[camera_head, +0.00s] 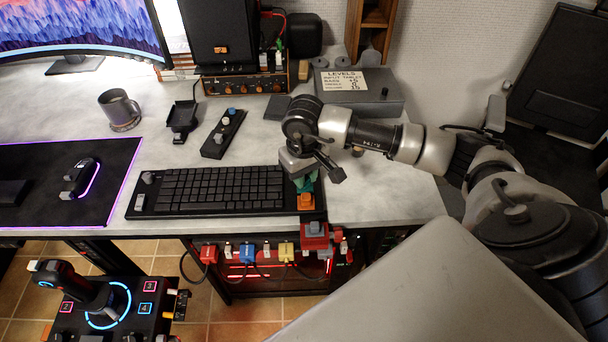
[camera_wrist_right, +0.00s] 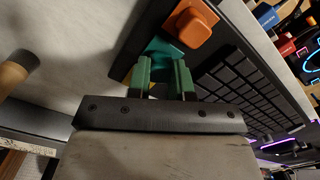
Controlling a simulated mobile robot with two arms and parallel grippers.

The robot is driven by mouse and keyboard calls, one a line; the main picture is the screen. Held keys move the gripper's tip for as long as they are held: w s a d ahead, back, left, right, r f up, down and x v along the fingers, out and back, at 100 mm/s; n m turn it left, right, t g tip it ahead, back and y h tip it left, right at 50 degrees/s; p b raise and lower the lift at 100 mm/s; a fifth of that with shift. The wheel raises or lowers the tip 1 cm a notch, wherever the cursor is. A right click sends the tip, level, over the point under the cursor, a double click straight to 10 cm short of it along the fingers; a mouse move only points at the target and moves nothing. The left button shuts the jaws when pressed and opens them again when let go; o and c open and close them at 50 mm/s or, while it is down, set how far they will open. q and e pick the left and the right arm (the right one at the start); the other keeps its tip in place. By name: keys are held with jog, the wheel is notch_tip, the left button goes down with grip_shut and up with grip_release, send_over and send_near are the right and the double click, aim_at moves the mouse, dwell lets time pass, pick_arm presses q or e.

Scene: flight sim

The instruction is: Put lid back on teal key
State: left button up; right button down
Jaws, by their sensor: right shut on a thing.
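My right gripper (camera_head: 308,177) is over the right end of the black keyboard (camera_head: 220,190). In the right wrist view its two green fingers (camera_wrist_right: 163,66) are shut on a teal piece, which looks like the teal key's lid (camera_wrist_right: 160,48). In the head view only a little teal shows under the gripper, just behind the orange key (camera_head: 306,202). The orange key (camera_wrist_right: 196,24) stands right beside the teal piece in the wrist view. The gripper hides the teal key's base, so I cannot tell whether the lid touches it. My left gripper is not in view.
A red switch block (camera_head: 316,230) sits at the desk's front edge below the orange key. A slim control box (camera_head: 222,135) lies behind the keyboard. A grey levels box (camera_head: 360,95) stands at the back. The desk right of the keyboard is clear.

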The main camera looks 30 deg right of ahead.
jog(key=shift+f+b, duration=0.2)
jog(key=shift+b, duration=0.85)
dwell(1.8)
dwell(0.3)
jog(key=shift+c, duration=2.3)
grip_release()
jog(key=shift+r, duration=0.1)
jog(key=shift+r+p, duration=1.7)
jog(key=shift+r, duration=1.75)
grip_shut()
